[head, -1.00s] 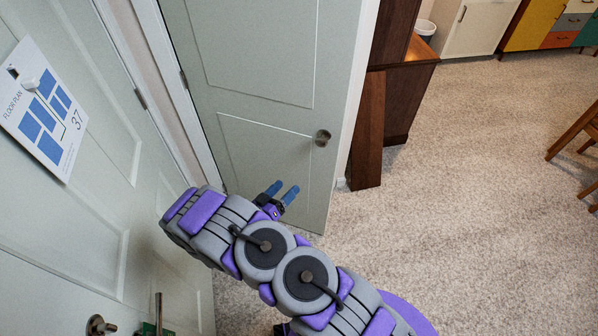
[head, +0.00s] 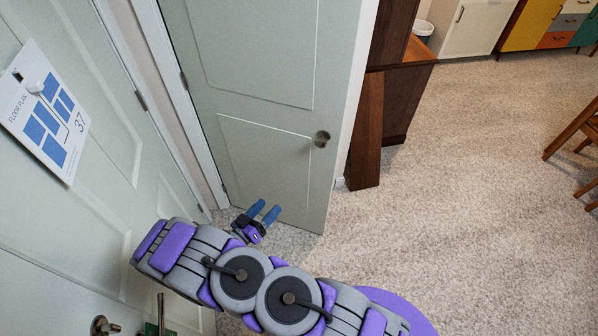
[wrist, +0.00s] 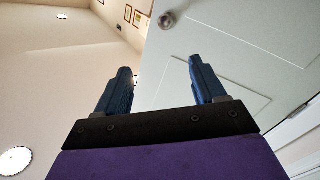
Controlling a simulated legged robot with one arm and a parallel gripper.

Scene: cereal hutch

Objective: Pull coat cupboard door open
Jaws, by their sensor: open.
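The pale grey-green cupboard door (head: 270,90) has two recessed panels and a round metal knob (head: 321,139) near its right edge. Hinges show along its left side. I cannot tell for sure whether it stands ajar. My gripper (head: 265,210) is open and empty, in front of the door's lower part, below and left of the knob and apart from it. In the wrist view, the two blue fingers of my gripper (wrist: 160,66) are spread apart with nothing between them. The knob (wrist: 167,20) shows beyond them near the top, on the door (wrist: 230,60).
Another pale door with a floor plan sign (head: 45,112) is close on the left. Dark brown furniture (head: 385,110) stands just right of the cupboard door. A wooden chair (head: 575,130) is at the far right. Open carpet (head: 470,210) lies to the right.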

